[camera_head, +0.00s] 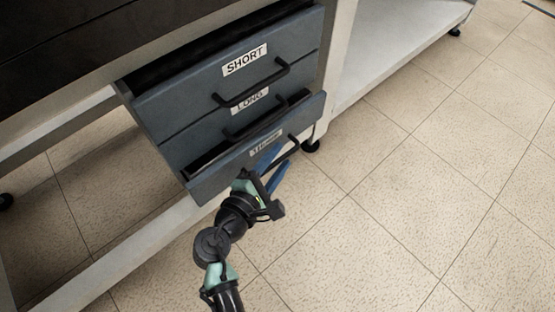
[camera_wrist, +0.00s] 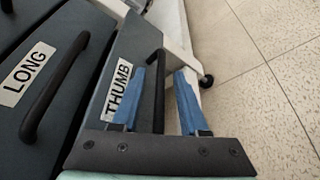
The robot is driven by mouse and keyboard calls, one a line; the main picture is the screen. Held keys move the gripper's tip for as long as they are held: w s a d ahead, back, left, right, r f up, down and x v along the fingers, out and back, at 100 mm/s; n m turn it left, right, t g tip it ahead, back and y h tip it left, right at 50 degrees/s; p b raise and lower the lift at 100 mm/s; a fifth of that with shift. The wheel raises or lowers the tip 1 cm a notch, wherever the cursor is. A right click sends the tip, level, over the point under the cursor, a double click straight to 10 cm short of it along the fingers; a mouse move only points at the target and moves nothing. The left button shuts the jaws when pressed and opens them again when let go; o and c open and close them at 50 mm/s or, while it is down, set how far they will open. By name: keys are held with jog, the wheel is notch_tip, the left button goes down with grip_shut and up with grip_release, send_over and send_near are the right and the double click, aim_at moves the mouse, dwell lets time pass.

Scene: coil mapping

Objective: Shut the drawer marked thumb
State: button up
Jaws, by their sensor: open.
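The thumb drawer (camera_head: 215,184) is the lowest of three dark blue-grey drawers. It stands partly pulled out, with a dark gap above its front. Its white label (camera_head: 265,144) is partly hidden by my gripper in the head view, but THUMB reads clearly in the wrist view (camera_wrist: 118,88). My gripper (camera_head: 274,168) is at the drawer front with its blue fingers open. In the wrist view, the fingers (camera_wrist: 161,72) lie on either side of the black bar handle (camera_wrist: 158,95). I cannot tell whether they touch it.
The drawers marked SHORT (camera_head: 205,83) and LONG (camera_head: 195,132) are above; the top one also shows an open gap. A pale bench frame (camera_head: 337,60) and black foot (camera_head: 310,146) stand to the right. The tiled floor (camera_head: 400,190) in front is clear.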

grip_shut()
jog(key=shift+a, duration=0.1)
dwell(1.2)
